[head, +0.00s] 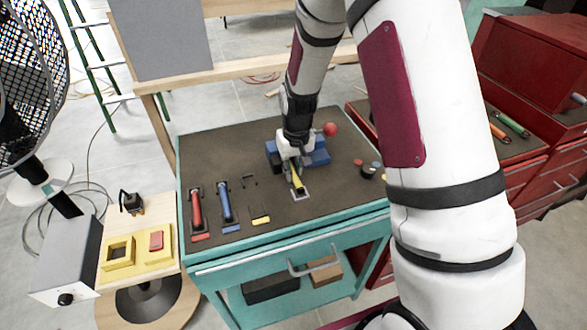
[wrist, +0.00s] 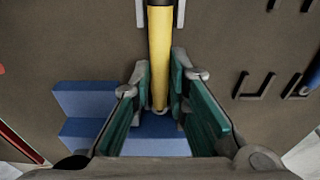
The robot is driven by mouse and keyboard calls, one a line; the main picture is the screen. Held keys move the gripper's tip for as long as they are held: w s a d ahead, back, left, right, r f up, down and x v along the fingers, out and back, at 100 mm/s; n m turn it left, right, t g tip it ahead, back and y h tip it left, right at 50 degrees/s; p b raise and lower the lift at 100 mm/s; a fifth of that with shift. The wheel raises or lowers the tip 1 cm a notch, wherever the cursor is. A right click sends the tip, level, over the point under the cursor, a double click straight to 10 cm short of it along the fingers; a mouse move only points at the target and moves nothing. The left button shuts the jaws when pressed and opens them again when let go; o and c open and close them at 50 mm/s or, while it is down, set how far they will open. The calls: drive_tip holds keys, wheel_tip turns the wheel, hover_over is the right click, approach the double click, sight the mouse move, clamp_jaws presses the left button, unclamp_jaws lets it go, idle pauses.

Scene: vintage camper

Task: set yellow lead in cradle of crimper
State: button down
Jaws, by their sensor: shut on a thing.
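The yellow lead (head: 297,184) is a thick yellow rod. My gripper (head: 295,165) is shut on it above the workbench; in the wrist view the lead (wrist: 160,60) runs between the green finger pads (wrist: 160,100). The crimper (head: 317,156) has a blue stepped base, also in the wrist view (wrist: 90,102), and a red ball knob (head: 330,129). A light grey open frame (head: 306,196) lies in front of it, with rails on both sides of the lead in the wrist view (wrist: 181,12). I cannot tell whether the lead touches it. My gripper hides much of the crimper.
A red lead (head: 196,207) and a blue lead (head: 225,203) lie at the bench's left. Empty black brackets (head: 249,181) stand beside them, behind a yellow tag (head: 260,215). Small round items (head: 368,171) lie right. A yellow switch box (head: 118,253) sits on a side stool.

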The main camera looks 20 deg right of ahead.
drive_tip(key=shift+f, duration=0.7)
idle(0.8)
drive_tip(key=c, duration=1.5)
unclamp_jaws()
drive_tip(key=shift+o, duration=0.2)
drive_tip(key=shift+r, duration=0.15)
wheel_tip(320, 180, up, 12)
drive_tip(key=s, duration=0.1)
drive_tip(key=shift+s+f, duration=0.2)
drive_tip(key=shift+s, duration=0.05)
drive_tip(key=s+r+t, duration=0.2)
drive_tip(key=s+r, duration=1)
drive_tip(key=r, duration=0.3)
drive_tip(key=s+r+t, duration=0.1)
drive_tip(key=s+r, duration=0.3)
drive_tip(key=s, duration=0.9)
drive_tip(key=shift+s+t, duration=0.3)
drive_tip(key=shift+t, duration=0.1)
